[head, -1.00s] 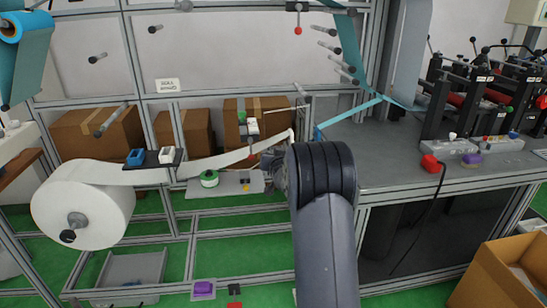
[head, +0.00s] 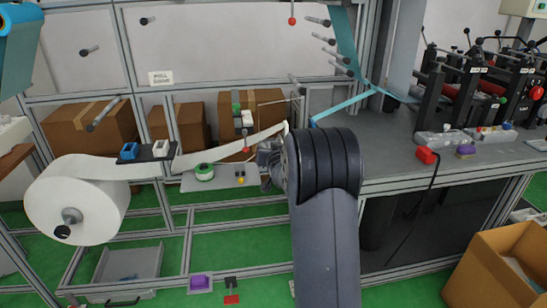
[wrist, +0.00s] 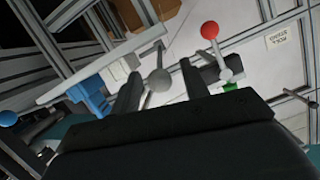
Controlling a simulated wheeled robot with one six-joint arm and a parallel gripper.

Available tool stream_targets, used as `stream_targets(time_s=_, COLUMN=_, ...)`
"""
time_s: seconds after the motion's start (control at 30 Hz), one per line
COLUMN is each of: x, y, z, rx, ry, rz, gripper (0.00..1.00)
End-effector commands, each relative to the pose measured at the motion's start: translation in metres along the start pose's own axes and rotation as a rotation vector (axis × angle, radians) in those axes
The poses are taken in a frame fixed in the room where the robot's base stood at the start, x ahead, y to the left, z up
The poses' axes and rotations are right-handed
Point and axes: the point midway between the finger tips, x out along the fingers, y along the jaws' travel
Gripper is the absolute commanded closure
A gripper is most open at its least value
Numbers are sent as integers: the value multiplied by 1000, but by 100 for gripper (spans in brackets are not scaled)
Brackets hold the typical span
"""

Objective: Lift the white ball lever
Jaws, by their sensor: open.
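A pale grey-white ball (wrist: 159,80) on a thin rod shows in the wrist view, between the two fingers of my gripper (wrist: 160,88). The fingers are apart, one on each side of the ball in the picture, and I see no grip on it. I cannot tell its exact depth relative to the fingertips. In the head view my gripper (head: 269,160) is beside the end of the white web, partly hidden by my dark arm. I cannot pick out the white ball clearly there.
A red ball lever (wrist: 210,31) stands close to the right finger in the wrist view. A blue part (wrist: 90,95) is at left. In the head view, a white roll (head: 75,198) hangs at left, and a grey worktop (head: 385,150) and open carton (head: 500,255) are at right.

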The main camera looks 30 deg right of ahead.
Motion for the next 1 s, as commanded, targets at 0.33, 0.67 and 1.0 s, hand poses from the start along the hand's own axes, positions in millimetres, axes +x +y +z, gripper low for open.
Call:
stream_targets(time_s=0.33, x=-57, y=0, z=-1, rx=-1, ry=2, rz=0, gripper=57)
stream_targets(time_s=0.67, x=-71, y=0, z=0, rx=-1, ry=1, rz=0, gripper=57)
stream_targets(time_s=1.0, x=-71, y=0, z=0, rx=-1, ry=1, rz=0, gripper=57)
